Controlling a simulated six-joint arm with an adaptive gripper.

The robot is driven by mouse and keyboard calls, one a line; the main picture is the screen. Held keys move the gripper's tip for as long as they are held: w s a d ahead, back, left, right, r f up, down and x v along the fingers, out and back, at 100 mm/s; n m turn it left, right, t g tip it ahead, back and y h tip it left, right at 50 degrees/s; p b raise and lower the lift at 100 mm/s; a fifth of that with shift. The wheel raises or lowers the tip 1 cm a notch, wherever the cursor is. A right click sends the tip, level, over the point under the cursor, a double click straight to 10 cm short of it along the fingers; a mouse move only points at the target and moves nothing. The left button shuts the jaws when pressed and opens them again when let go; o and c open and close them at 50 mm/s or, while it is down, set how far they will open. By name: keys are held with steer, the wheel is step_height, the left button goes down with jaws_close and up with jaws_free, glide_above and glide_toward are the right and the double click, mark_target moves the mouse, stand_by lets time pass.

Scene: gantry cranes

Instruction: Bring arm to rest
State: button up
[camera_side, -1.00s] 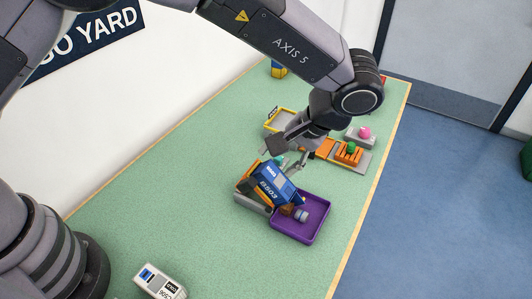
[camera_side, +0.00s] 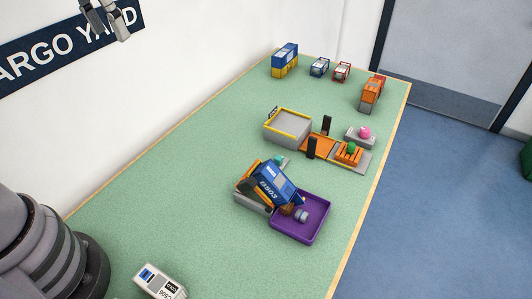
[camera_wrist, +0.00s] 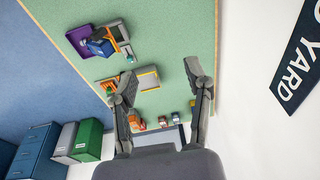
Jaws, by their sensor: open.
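My gripper (camera_side: 106,24) is high at the top left of the side view, in front of the wall sign and well clear of the table. In the wrist view my gripper (camera_wrist: 160,76) has its two fingers spread with nothing between them. Below, a blue container (camera_side: 276,186) sits tilted on an orange and grey stand, its low end over a purple tray (camera_side: 318,232). Small items lie in that tray. The container also shows in the wrist view (camera_wrist: 100,44).
The green table (camera_side: 180,205) has wide bare areas. A yellow-rimmed grey box (camera_side: 289,123), an orange ramp (camera_side: 320,147) and black posts stand mid-table. Several small containers line the far end. A white block (camera_side: 160,281) is at the front. Cabinets (camera_wrist: 34,152) stand on the floor.

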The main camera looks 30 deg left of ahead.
steer(key=s+a+t, duration=0.3)
steer(key=s+a, duration=0.3)
steer(key=s, duration=0.6)
steer(key=shift+a+f+h, duration=0.3)
steer(key=shift+a+f, duration=0.1)
